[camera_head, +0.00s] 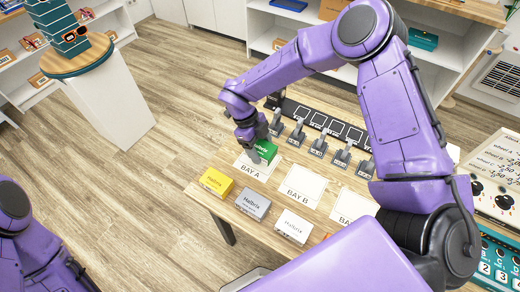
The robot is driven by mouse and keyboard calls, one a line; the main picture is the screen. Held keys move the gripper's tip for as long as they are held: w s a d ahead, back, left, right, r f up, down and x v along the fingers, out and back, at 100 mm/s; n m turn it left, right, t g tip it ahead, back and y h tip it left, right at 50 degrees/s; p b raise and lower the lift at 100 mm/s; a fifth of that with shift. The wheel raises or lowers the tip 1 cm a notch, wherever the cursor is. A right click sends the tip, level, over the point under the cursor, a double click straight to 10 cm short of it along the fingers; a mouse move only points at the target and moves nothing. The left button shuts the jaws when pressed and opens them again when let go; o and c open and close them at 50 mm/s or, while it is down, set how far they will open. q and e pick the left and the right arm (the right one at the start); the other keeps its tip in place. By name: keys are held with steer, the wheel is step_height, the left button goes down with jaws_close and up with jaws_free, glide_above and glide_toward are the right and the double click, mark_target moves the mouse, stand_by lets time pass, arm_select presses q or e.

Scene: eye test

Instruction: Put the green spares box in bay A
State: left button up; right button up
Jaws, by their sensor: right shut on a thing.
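The green spares box (267,148) is in my right gripper (258,153), whose jaws are shut on it. The gripper partly covers the box. The box overlaps the far part of the white BAY A card (252,171) in the picture. I cannot tell whether it touches the card or hangs just above it. The BAY A lettering shows at the card's near side. My left arm shows at the lower left, but its gripper is out of the frame.
A yellow box (216,182), a grey box (253,204) and a white box (294,226) stand along the table's near edge. The BAY B card (302,190) looks empty. Several grey clip-like fixtures (319,145) stand behind. A control panel (497,262) is at the right.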

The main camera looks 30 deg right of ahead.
mark_target(259, 152)
steer(key=f, duration=0.2)
steer(key=w+f, duration=0.1)
steer(key=f, duration=0.1)
steer(key=shift+w+d+f+p, duration=0.1)
steer(key=shift+w+f+p, duration=0.1)
steer(key=shift+p, duration=0.1)
steer(key=shift+f, duration=0.1)
steer(key=shift+s+f, duration=0.1)
steer(key=shift+f, duration=0.05)
steer(key=o, duration=1.1)
steer(key=shift+r, duration=0.3)
steer(key=b+v, duration=0.2)
steer(key=v, duration=1)
steer(key=shift+f, duration=0.1)
